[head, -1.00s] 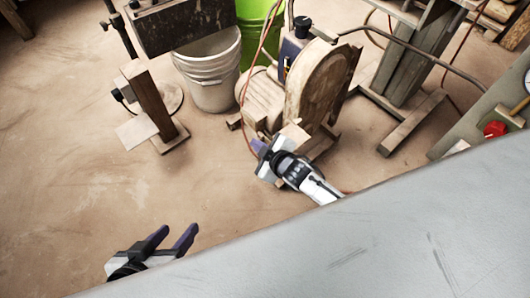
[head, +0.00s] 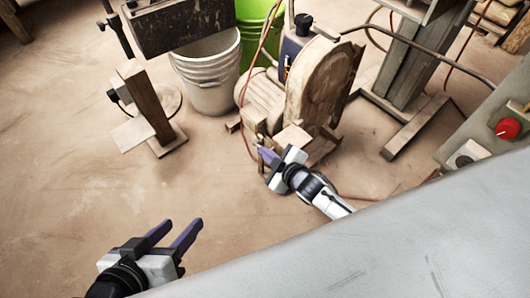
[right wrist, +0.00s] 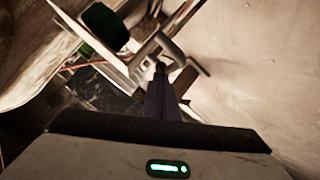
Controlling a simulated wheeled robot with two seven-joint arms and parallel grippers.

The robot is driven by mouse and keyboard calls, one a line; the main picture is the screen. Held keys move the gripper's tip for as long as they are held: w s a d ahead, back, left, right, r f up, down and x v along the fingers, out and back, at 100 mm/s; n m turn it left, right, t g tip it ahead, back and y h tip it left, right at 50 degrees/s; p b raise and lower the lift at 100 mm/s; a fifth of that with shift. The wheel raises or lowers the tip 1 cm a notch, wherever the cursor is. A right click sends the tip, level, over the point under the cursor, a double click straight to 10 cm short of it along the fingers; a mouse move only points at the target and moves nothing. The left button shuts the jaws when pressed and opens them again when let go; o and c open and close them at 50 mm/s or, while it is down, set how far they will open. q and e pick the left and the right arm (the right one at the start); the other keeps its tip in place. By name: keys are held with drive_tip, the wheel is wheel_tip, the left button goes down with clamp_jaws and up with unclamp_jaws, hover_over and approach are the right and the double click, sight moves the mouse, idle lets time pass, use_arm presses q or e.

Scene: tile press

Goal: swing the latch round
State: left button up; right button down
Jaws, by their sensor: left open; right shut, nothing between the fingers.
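No part in the head view can be clearly told as the latch. My right gripper (head: 266,156) is shut and empty, low in front of a dusty machine with a rounded wooden-looking cover (head: 318,85); I cannot tell whether it touches it. In the right wrist view the shut fingers (right wrist: 160,78) point at a curved grey bar (right wrist: 170,48), close to their tips; contact is unclear. A dark round knob (right wrist: 105,26) is to its left. My left gripper (head: 184,226) is open and empty over the bare floor at the lower left.
A large scratched grey surface (head: 400,235) fills the lower right. A grey panel with a red knob (head: 508,128) is at the right edge. A white bucket (head: 210,75), a green bin (head: 255,30) and a wooden post (head: 148,102) stand behind. The left floor is clear.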

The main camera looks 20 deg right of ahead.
idle(0.4)
drive_tip(key=shift+r+p, duration=0.85)
drive_tip(key=shift+p, duration=0.15)
